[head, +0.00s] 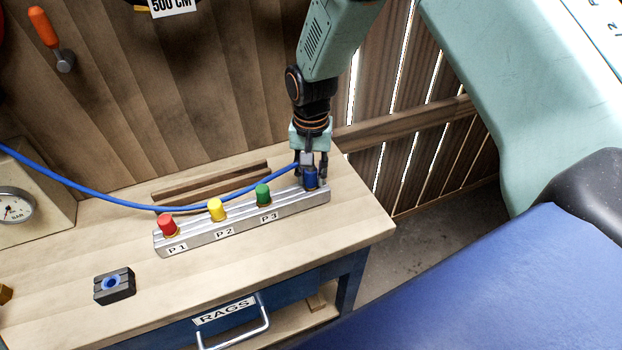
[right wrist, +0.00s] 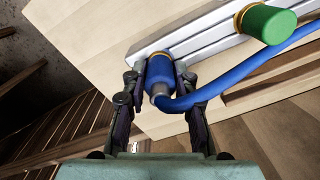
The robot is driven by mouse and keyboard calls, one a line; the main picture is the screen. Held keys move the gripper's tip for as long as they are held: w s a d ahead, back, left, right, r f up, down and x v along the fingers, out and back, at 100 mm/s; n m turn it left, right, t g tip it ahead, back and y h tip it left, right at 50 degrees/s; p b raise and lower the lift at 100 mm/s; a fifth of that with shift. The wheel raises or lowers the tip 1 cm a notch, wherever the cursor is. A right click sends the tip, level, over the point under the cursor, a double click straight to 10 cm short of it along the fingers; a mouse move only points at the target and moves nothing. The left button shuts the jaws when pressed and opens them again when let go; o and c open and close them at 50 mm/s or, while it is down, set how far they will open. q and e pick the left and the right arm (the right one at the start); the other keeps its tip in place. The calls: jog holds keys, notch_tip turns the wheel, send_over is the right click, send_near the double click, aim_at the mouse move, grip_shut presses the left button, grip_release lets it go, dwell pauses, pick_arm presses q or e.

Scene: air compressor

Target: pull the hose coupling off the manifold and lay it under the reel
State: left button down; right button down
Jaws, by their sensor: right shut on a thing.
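The blue hose coupling (head: 310,178) sits at the right end of the metal manifold (head: 245,222), past the red, yellow and green fittings. In the right wrist view the blue coupling (right wrist: 160,76) stands against the manifold (right wrist: 205,38), with a brass-coloured ring at its base. My right gripper (head: 311,176) is shut on the coupling, one finger on each side, and it also shows in the right wrist view (right wrist: 160,82). The blue hose (head: 90,188) runs from the coupling to the left edge. My left gripper and the reel are not in view.
Red (head: 167,226), yellow (head: 216,209) and green (head: 263,194) fittings stand on the manifold by labels P1, P2 and P3. A dark block with a blue-ringed hole (head: 114,286) lies at the front left. A gauge (head: 14,206) stands far left. The bench front is mostly clear.

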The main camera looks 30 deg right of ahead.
jog(key=shift+s, duration=0.1)
dwell(0.3)
jog(key=shift+a+r+p, duration=0.1)
jog(key=shift+r+p, duration=0.55)
jog(key=shift+r, duration=0.1)
jog(key=shift+r+p, duration=2.1)
jog(key=shift+r, duration=0.2)
jog(key=shift+f, duration=0.1)
